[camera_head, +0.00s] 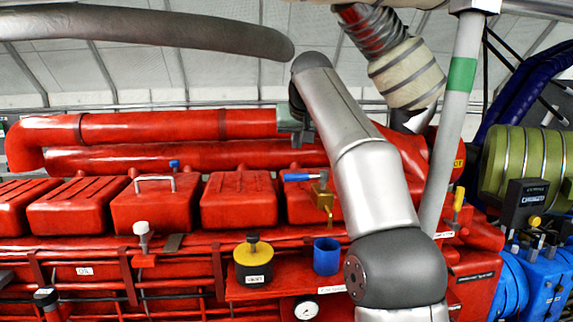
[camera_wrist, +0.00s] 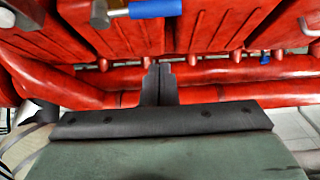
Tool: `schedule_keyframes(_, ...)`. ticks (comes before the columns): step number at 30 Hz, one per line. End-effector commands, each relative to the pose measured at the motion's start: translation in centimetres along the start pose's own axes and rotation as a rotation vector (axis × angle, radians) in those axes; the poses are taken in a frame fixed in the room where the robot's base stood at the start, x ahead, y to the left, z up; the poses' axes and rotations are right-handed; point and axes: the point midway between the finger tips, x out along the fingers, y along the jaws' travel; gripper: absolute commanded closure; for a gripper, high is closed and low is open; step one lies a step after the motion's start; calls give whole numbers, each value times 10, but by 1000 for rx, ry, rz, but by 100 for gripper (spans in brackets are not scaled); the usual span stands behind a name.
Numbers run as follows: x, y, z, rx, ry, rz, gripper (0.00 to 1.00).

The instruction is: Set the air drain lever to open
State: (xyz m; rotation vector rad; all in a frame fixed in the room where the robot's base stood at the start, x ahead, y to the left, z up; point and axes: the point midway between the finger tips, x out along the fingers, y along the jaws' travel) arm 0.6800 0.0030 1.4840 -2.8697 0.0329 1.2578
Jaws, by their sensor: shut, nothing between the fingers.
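A blue-handled lever (camera_head: 298,177) sits on a brass valve (camera_head: 323,196) at the front of the red engine, right of centre in the head view. Its handle lies roughly level and points left. A blue handle (camera_wrist: 155,9) on a grey metal stub also shows at the top edge of the wrist view, partly cut off. I cannot read a label naming the air drain lever. My gripper's dark fingers (camera_wrist: 159,70) are together and empty, apart from the blue handle. In the head view my gripper is small and partly hidden by my arm, above the blue lever.
Red engine covers (camera_head: 238,200) stand in a row, with red pipes (camera_head: 180,128) behind. A black-and-yellow knob (camera_head: 253,262), a blue cup (camera_head: 327,256) and a gauge (camera_head: 306,309) are at the front. A yellow-handled lever (camera_head: 459,198) stands right of my arm.

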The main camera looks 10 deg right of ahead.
Motion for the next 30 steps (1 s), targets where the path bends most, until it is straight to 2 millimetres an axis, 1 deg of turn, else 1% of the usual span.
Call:
schedule_keyframes(1, 1, 2, -3, 3, 6, 1, 100)
schedule_keyframes(5, 13, 1, -1, 2, 3, 0, 100)
schedule_keyframes(8, 30, 0, -1, 1, 1, -1, 100)
schedule_keyframes(15, 77, 1, -1, 2, 0, 0, 100)
schedule_keyframes(19, 100, 0, -2, 2, 1, -1, 100)
schedule_keyframes(24, 89, 1, 18, 1, 5, 0, 100)
schedule_keyframes(30, 80, 1, 30, 1, 4, 1, 100)
